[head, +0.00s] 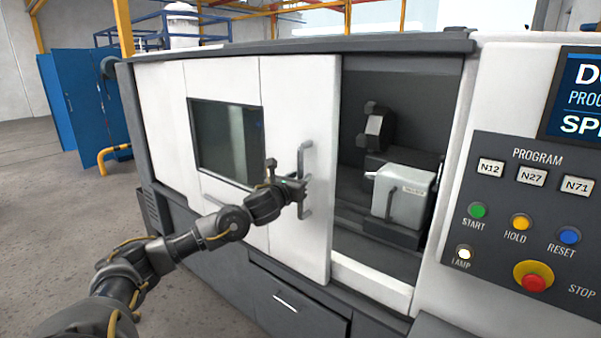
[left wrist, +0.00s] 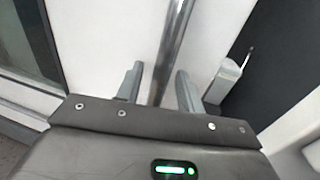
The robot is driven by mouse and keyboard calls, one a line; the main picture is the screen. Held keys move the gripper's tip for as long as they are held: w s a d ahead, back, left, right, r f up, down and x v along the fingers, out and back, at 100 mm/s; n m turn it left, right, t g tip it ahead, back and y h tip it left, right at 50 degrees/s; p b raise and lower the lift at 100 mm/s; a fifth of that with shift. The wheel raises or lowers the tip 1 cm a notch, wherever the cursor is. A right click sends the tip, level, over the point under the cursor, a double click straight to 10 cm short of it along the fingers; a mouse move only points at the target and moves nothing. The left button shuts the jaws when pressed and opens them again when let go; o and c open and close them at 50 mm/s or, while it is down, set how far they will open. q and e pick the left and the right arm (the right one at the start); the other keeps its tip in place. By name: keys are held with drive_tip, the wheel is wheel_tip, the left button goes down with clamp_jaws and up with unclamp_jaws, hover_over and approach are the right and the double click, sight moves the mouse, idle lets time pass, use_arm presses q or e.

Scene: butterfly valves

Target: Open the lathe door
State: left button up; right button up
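The lathe door (head: 300,110) is a white sliding panel with a dark window (head: 227,140). It stands partly open, with the machine's inside showing to its right. A grey vertical bar handle (head: 308,157) is on the door near its right edge. My left gripper (head: 287,180) is at the handle. In the left wrist view the handle bar (left wrist: 172,45) runs between the two fingers of my left gripper (left wrist: 158,85), with a small gap on each side. The gripper is open around the bar. My right gripper is not in view.
Inside the opening are a dark chuck (head: 376,128) and a light grey block (head: 402,192). A control panel (head: 525,215) with buttons is at the right. A drawer (head: 297,303) is below the door. Blue cabinets (head: 82,102) stand at the far left, with open floor in front.

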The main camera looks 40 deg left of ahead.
use_arm(q)
drive_tip(key=shift+w+a, duration=0.1)
drive_tip(key=shift+w, duration=0.45)
clamp_jaws()
drive_tip(key=shift+a, duration=0.1)
